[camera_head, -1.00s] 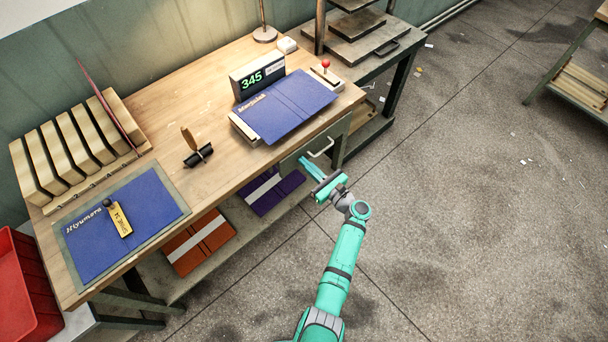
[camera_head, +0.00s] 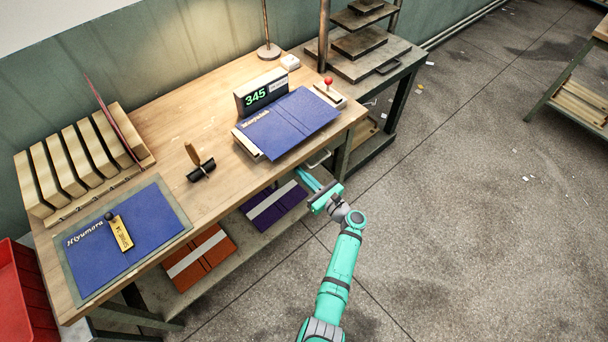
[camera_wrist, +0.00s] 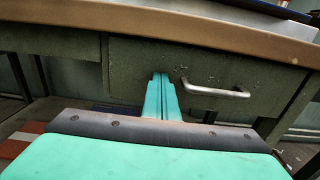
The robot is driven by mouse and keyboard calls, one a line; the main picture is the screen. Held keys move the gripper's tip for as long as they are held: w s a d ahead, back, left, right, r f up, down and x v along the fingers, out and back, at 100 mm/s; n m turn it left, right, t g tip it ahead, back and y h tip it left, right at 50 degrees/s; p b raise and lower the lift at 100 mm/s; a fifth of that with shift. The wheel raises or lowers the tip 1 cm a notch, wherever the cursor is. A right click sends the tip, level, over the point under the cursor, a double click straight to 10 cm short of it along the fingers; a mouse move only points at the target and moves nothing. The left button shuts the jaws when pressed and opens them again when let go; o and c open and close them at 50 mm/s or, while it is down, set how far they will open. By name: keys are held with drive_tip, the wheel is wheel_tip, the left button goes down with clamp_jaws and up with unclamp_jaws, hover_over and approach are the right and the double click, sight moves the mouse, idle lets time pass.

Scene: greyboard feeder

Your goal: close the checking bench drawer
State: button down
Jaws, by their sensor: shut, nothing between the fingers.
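The checking bench drawer (camera_wrist: 240,72) has a grey-green front under the wooden bench top. Its pale metal bar handle (camera_wrist: 215,92) shows in the wrist view, and a bit of the handle (camera_head: 319,158) shows in the head view below the bench edge. In the head view the front sits close under the top, mostly hidden; any small gap is hard to judge. My gripper (camera_head: 302,172) is shut and empty. In the wrist view its fingertips (camera_wrist: 162,76) are at the drawer front, left of the handle; they look against it, though contact cannot be told for certain.
The bench top (camera_head: 225,185) carries a blue folder (camera_head: 290,122), a display reading 345 (camera_head: 260,92) and a slotted rack (camera_head: 80,165). Purple (camera_head: 275,207) and orange (camera_head: 200,258) folders lie on the lower shelf. Floor to the right is open.

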drive_tip(key=v, duration=1.4)
drive_tip(key=s+a+f+n+g+h, duration=0.3)
drive_tip(key=s+a+f+n+h, duration=0.15)
drive_tip(key=s+f, duration=0.65)
drive_tip(key=s+a+f+n+g+h, duration=0.1)
drive_tip(key=s+f+n+h, duration=0.15)
drive_tip(key=s, duration=0.45)
drive_tip(key=s+a+f+n+h, duration=0.1)
drive_tip(key=s+n+h, duration=0.1)
drive_tip(key=s+n, duration=0.3)
drive_tip(key=s+a+r+n+t+h, duration=0.1)
drive_tip(key=s+r+n+h, duration=0.2)
drive_tip(key=s+r+n, duration=0.65)
drive_tip(key=s+a+r+n+t, duration=0.2)
drive_tip(key=s+r+n, duration=0.1)
drive_tip(key=r, duration=0.7)
drive_tip(key=s+a+r+n+t+y, duration=0.1)
drive_tip(key=s+a+r+n+t, duration=0.1)
drive_tip(key=r, duration=0.9)
drive_tip(key=shift+s+r+n, duration=0.25)
drive_tip(key=shift+s+n, duration=0.2)
drive_tip(key=shift+n, duration=0.5)
